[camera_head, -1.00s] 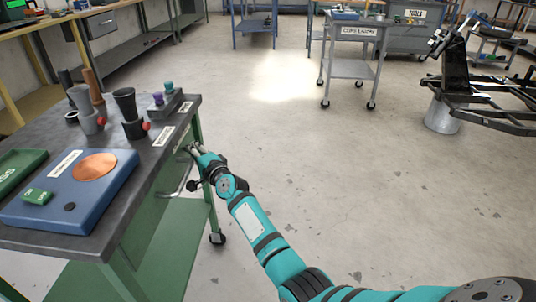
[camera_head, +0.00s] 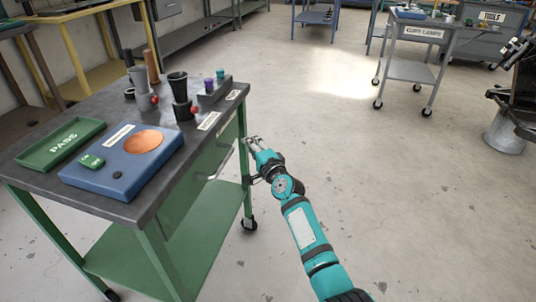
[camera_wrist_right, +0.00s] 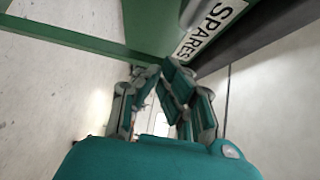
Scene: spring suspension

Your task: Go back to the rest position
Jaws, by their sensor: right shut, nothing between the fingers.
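My right gripper (camera_head: 254,143) is beside the right side of the green-legged workbench (camera_head: 130,208), just below the level of its dark top. In the right wrist view the gripper (camera_wrist_right: 160,68) is shut and empty, its fingers together under the bench edge near a white "SPARES" label (camera_wrist_right: 210,28). Bare floor shows beyond the fingers. My left gripper is not in the head view.
The bench top holds a blue block with a copper disc (camera_head: 122,160), a green PASS tray (camera_head: 62,145) and several dark cups. A grey cart (camera_head: 414,70) stands at the back right. The floor right of my arm is clear.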

